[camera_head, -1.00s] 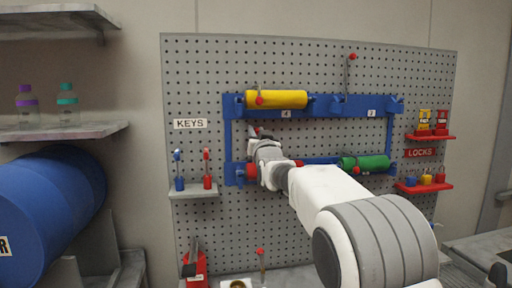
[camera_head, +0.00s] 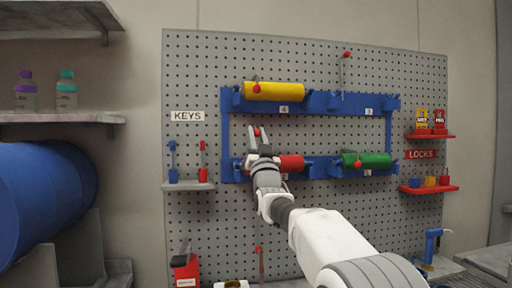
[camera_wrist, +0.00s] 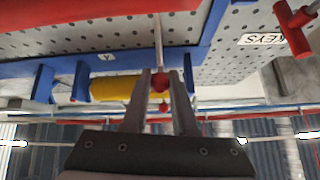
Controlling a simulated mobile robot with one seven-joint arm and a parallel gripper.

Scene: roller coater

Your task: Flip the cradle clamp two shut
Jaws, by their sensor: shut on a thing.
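The lower left cradle holds a red roller (camera_head: 291,162), partly hidden behind my wrist. Its clamp lever stands up from the cradle, with a red ball knob (camera_head: 257,132) at its end. My gripper (camera_head: 255,130) points upward in front of the board and is shut on this knob. In the wrist view the knob (camera_wrist: 160,82) sits between the two fingertips (camera_wrist: 160,80), and the thin lever rod (camera_wrist: 158,40) runs from it toward the red roller at the top edge. The number label below the red roller is mostly hidden.
A yellow roller (camera_head: 275,91) lies above with its clamp knob in front of it. A green roller (camera_head: 366,160) lies to the right, its clamp down. The empty upper right cradle has a raised lever (camera_head: 345,70). A key shelf (camera_head: 188,186) is close on the left.

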